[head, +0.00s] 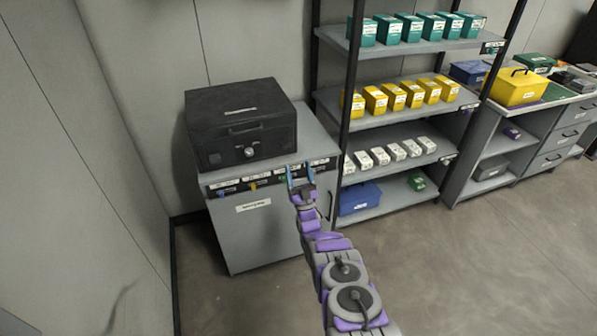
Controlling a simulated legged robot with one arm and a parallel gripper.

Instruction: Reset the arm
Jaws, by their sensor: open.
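My arm, purple and grey, reaches from the bottom of the head view up toward the grey cabinet (262,232). My gripper (300,174) is open, its two fingers apart, in front of the cabinet's upper right front. Nothing shows between the fingers. A row of small coloured keys or tags with labels runs along the cabinet's top front edge, partly hidden by the gripper. Whether the gripper touches the cabinet cannot be told.
A black box (240,125) with a dial sits on the cabinet. To the right, a shelf rack (400,197) holds teal, yellow, white and blue boxes. A workbench (555,135) with a yellow case (519,88) stands further right. A wall is close on the left. Floor in front is clear.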

